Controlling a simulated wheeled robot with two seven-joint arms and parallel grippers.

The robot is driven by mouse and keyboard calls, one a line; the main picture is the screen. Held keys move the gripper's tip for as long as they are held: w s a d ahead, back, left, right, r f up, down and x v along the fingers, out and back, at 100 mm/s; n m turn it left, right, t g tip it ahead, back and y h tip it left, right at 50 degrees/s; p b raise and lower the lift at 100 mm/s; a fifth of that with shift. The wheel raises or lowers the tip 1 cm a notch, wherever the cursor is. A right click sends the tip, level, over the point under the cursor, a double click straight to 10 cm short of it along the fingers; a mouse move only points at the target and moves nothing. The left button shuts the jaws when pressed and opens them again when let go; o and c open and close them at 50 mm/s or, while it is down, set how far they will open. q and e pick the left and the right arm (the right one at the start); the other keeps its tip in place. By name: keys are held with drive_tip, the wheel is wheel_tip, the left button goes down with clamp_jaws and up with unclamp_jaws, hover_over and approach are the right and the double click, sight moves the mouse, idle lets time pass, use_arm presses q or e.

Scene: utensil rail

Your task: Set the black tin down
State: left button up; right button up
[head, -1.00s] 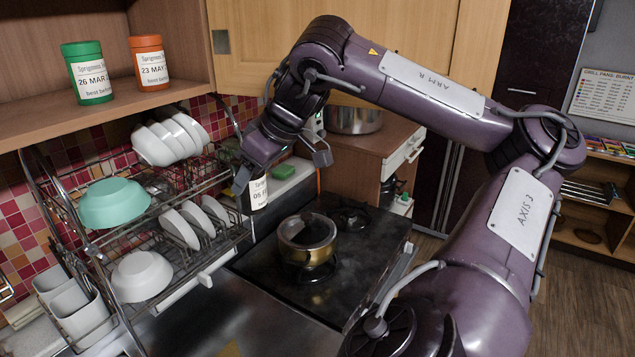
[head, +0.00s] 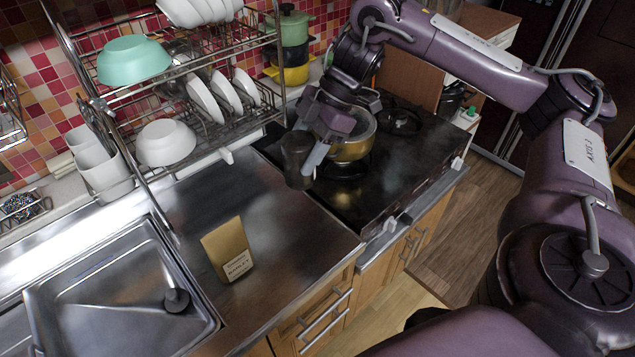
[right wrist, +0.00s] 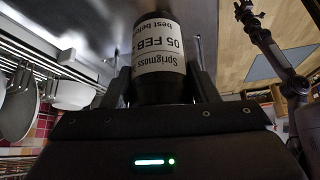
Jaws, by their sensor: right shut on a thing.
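The black tin (head: 297,158) is held in my right gripper (head: 312,152), whose fingers are shut around it. In the head view it hangs in front of the hob's left edge, close to the steel counter (head: 185,200); I cannot tell the exact gap below it. In the right wrist view the tin (right wrist: 160,88) sits between the two fingers, its white label upside down and reading "05 FEB".
A brass-coloured pot (head: 352,148) stands on the black hob (head: 400,165) just behind my gripper. A tan packet (head: 228,250) stands on the counter. The dish rack (head: 215,150) is at the back left, the sink (head: 120,290) at the front left. Bare counter lies between packet and hob.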

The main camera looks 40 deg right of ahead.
drive_tip(key=shift+f+b, duration=3.7)
drive_tip(key=shift+f, duration=5.8)
drive_tip(key=shift+a, duration=0.1)
drive_tip(key=shift+f, duration=0.15)
drive_tip(key=o, duration=1)
drive_tip(key=shift+o, duration=0.2)
